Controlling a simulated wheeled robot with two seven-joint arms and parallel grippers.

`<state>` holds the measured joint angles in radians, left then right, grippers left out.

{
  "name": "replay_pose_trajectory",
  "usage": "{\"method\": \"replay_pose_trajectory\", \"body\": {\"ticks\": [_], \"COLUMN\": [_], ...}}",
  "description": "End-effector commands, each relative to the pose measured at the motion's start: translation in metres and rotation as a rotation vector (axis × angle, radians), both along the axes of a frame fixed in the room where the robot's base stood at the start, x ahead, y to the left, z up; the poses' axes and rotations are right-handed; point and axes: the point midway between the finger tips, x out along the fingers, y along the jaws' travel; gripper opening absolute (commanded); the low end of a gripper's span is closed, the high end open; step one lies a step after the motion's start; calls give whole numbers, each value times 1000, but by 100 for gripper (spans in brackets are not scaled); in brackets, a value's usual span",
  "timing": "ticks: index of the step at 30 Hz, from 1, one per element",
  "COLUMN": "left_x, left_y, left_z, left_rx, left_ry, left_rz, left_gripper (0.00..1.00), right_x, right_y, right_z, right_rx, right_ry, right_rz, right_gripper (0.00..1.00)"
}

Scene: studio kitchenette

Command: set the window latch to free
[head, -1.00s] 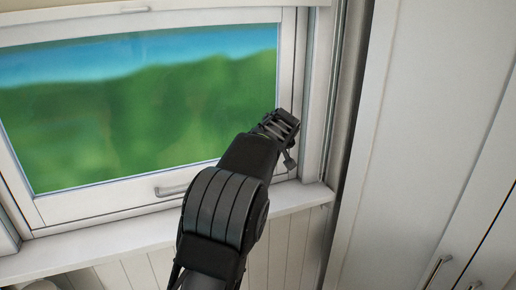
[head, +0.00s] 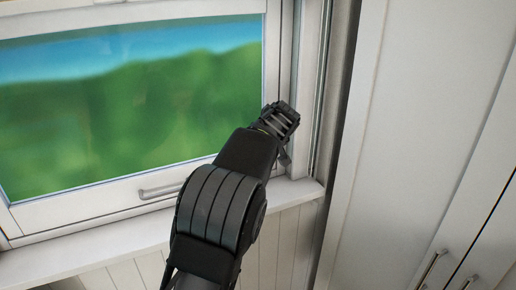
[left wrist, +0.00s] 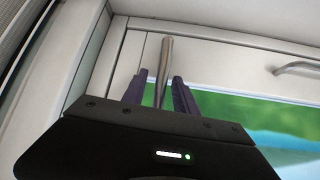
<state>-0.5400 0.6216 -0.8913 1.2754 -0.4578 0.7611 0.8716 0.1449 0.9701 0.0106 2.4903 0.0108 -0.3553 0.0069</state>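The window (head: 130,110) has a white frame and shows green hills. My left arm reaches up in front of its lower right corner in the head view, with the left gripper (head: 285,118) at the right side of the frame. In the left wrist view, a round metal bar, the latch handle (left wrist: 166,60), stands between the two dark fingers of the left gripper (left wrist: 159,92). The fingers are apart, with gaps visible on both sides of the bar. In the head view the gripper mostly hides the latch. My right gripper is out of view.
A window pull handle (head: 160,191) is on the bottom rail; it also shows in the left wrist view (left wrist: 296,68). The white sill (head: 100,248) runs below my arm. Tall white cabinets (head: 420,130) with metal handles stand at the right.

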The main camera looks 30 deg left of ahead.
Motion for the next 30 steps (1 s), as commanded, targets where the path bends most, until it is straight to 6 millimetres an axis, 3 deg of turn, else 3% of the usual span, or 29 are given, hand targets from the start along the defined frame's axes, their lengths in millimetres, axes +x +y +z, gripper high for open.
{"method": "replay_pose_trajectory", "body": {"ticks": [11, 24, 30], "left_x": [-2, -33, -37], "left_y": [-3, -37, -41], "left_z": [6, 50, 57], "left_rx": [0, -1, 0], "left_ry": [-5, -6, -2], "left_rz": [-1, -2, 0], "left_gripper": [36, 36, 36], "right_x": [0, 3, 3], "right_y": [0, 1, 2], "right_z": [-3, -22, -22], "right_rx": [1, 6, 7], "right_ry": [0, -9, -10], "right_rz": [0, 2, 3], "right_gripper": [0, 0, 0]}}
